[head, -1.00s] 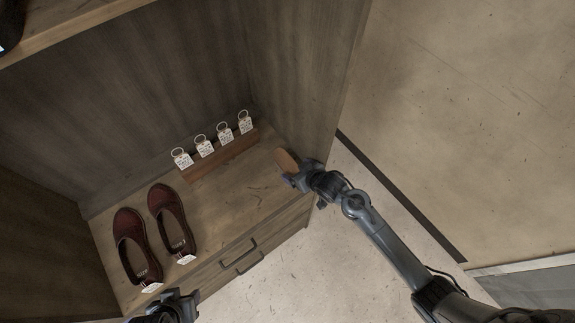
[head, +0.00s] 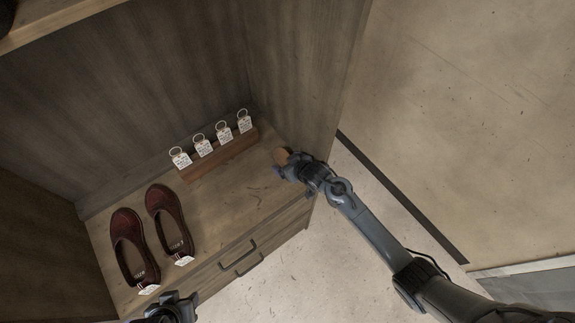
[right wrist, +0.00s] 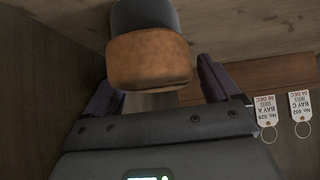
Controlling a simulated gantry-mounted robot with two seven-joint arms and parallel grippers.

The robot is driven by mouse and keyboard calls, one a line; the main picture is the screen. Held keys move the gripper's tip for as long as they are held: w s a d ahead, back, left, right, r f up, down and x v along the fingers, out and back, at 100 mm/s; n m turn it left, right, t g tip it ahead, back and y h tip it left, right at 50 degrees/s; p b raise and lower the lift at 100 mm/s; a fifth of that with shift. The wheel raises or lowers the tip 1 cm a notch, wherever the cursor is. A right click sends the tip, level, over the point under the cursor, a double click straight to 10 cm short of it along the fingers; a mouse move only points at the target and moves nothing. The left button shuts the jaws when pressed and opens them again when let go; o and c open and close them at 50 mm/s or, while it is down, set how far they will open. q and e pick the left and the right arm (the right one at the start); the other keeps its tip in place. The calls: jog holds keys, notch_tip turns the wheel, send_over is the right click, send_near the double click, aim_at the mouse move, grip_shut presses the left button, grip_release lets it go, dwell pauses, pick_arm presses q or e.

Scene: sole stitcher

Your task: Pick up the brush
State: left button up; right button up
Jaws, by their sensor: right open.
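The brush (head: 281,155) shows as a small brown patch at the right end of the cabinet shelf, mostly hidden behind my right gripper (head: 284,170). In the right wrist view the brush (right wrist: 148,62) has a tan-brown part and a dark part above it. It lies between the two spread fingers of my right gripper (right wrist: 160,88), with a gap on the finger sides. The right gripper is open. My left gripper (head: 170,308) is at the bottom edge, in front of the shoes; its fingers are not clear.
Two dark red shoes (head: 128,240) stand on the shelf (head: 225,205) at left. A wooden block (head: 222,158) with several ringed white tags (head: 245,124) stands at the back. The cabinet's side wall (head: 305,80) is close to my right gripper. Drawers (head: 240,258) are below.

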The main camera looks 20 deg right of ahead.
jog(key=shift+c, duration=0.4)
jog(key=c, duration=1.1)
jog(key=shift+o, duration=0.2)
jog(key=shift+a+r, duration=0.1)
jog(key=shift+r, duration=0.05)
